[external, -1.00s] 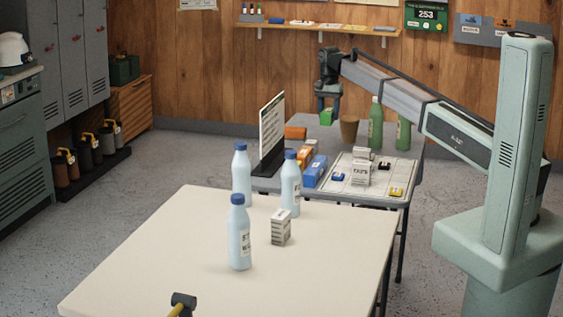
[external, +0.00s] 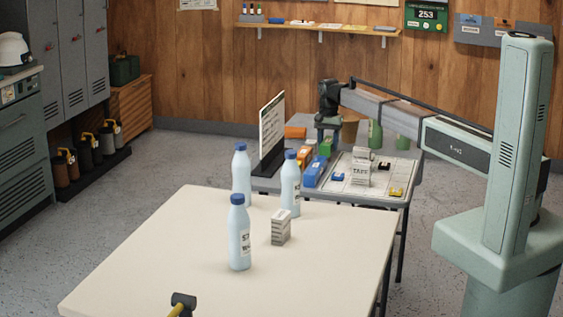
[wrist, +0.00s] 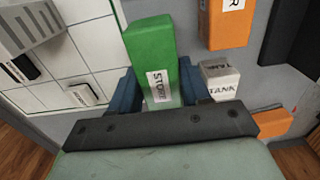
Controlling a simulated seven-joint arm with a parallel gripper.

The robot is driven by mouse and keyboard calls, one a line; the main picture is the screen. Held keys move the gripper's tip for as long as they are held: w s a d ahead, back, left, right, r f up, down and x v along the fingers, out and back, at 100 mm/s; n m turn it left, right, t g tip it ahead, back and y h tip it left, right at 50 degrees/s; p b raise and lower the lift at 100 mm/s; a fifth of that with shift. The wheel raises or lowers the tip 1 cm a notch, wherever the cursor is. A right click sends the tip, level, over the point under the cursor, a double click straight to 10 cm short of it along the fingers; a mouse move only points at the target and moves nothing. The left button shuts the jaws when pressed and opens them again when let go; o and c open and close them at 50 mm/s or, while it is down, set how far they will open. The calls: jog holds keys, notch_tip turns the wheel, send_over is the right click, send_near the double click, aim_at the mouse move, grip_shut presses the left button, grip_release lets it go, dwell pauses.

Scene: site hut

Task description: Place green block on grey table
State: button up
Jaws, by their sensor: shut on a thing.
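The green block (external: 325,147) is held in my gripper (external: 327,135), low over the grey table (external: 270,184) at the back. In the wrist view the green block (wrist: 151,45) is between the two blue fingers of my gripper (wrist: 155,85), with a white label on its face. The gripper is shut on it. I cannot tell whether the block's underside touches the table or is slightly above it.
Around the block stand orange blocks (wrist: 225,25), a white box (wrist: 220,82), a blue block (external: 314,172) and a white gridded tray (external: 340,190). Bare grey surface shows in the wrist view.

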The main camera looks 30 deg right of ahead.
aim_at(328, 140)
jog(key=shift+f, duration=1.1)
jog(key=shift+f, duration=0.15)
jog(key=o, duration=1.1)
jog(key=shift+o, duration=0.2)
notch_tip(328, 140, up, 12)
jog(key=shift+r, duration=0.2)
